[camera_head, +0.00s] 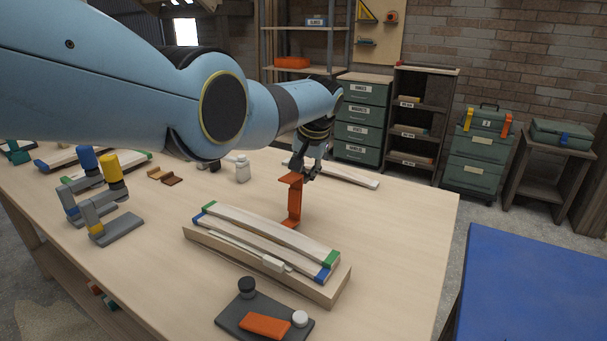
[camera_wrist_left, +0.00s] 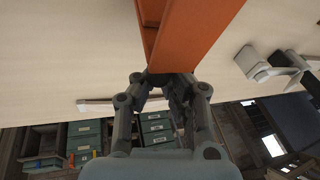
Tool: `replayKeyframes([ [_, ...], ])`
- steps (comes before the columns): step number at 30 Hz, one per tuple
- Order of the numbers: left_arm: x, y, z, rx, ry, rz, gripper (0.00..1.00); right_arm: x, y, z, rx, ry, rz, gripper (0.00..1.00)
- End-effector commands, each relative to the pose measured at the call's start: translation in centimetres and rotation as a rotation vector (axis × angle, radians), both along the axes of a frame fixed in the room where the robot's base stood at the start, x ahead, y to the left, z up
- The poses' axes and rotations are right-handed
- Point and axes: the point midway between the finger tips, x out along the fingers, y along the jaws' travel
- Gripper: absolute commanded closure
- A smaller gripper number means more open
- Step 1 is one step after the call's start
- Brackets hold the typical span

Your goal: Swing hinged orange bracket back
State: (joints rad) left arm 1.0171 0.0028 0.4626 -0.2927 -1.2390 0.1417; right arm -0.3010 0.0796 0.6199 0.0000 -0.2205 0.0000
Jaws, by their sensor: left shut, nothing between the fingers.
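An orange bracket (camera_head: 294,203) stands upright on the wooden table behind the curved-strip fixture, with a short flange at its top. In the left wrist view the orange bracket (camera_wrist_left: 190,35) fills the top middle. My left gripper (camera_head: 303,172) is at the upper end of the bracket, on its far right side. Its fingers (camera_wrist_left: 168,85) are shut with nothing between them. They look close against the bracket; I cannot tell whether they touch. The bracket's hinge is not clearly visible. My right gripper is not in view.
A wooden fixture with pale curved strips (camera_head: 268,240) lies in front of the bracket. A grey plate (camera_head: 235,317) with an orange block (camera_head: 265,325) is at the front edge. The table's right side is clear.

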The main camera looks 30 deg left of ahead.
Motion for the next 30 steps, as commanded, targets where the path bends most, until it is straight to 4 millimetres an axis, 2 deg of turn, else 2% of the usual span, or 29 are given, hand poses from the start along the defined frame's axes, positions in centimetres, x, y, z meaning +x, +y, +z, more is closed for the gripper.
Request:
replayKeyframes([
  [1,-0.93,-0.96,-1.35,-0.015,0.032,-0.004,0.92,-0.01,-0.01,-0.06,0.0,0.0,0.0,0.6],
  [9,-0.89,-0.83,-1.28,-0.013,0.03,-0.003,0.57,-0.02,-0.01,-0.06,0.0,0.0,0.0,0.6],
  [30,-0.63,-0.32,-0.88,-0.006,0.021,-0.002,0.57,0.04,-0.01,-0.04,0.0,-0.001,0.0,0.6],
])
